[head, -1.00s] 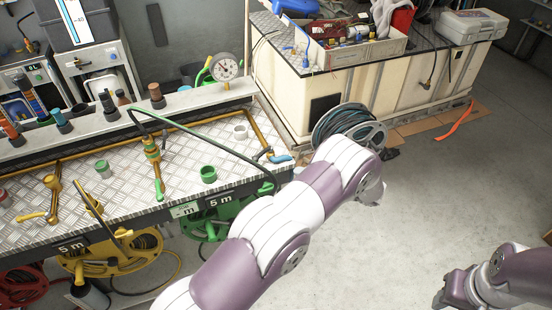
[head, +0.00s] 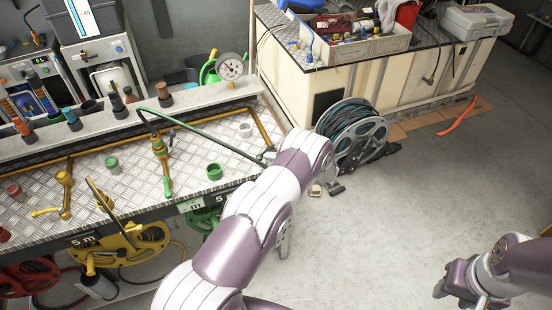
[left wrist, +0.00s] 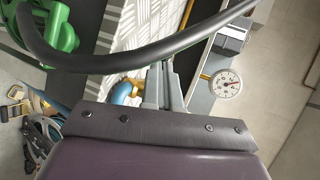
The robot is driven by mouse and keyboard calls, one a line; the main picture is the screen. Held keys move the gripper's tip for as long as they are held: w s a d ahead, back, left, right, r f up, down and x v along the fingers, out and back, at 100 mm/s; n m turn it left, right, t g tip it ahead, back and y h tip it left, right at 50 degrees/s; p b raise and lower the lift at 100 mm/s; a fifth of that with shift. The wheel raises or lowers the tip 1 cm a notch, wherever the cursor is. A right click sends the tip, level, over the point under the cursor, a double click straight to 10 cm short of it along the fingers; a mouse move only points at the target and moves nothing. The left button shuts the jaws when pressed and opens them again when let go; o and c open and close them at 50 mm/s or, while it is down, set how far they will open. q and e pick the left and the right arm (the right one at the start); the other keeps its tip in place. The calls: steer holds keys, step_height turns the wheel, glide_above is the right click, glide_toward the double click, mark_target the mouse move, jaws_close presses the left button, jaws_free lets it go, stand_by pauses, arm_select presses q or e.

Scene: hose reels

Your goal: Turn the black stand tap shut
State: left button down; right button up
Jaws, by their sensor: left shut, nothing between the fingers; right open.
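In the head view my left arm hides this gripper and the handle. My right gripper (head: 447,287) is open and empty, low at the right above the floor.
A black hose (left wrist: 110,62) curves closely across the left wrist view past the fingers. A yellow tap with a green handle (head: 167,187) and a yellow tap (head: 64,195) stand farther left. A pressure gauge (head: 230,66) is behind. A hose reel (head: 352,132) stands right of the bench.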

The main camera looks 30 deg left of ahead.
mark_target(261, 157)
arm_select(q)
steer(key=shift+r, duration=0.1)
steer(key=a+m+t+p, duration=0.1)
steer(key=m+t+h, duration=0.1)
steer(key=m+t, duration=0.1)
steer(key=shift+s+a+p, duration=0.35)
steer(key=shift+a, duration=0.05)
steer(key=shift+a+m+t+h, duration=0.55)
steer(key=shift+m+t, duration=0.25)
steer(key=shift+t, duration=0.3)
steer(key=shift+a+b, duration=0.2)
steer(key=shift+b, duration=0.2)
steer(key=shift+a, duration=0.2)
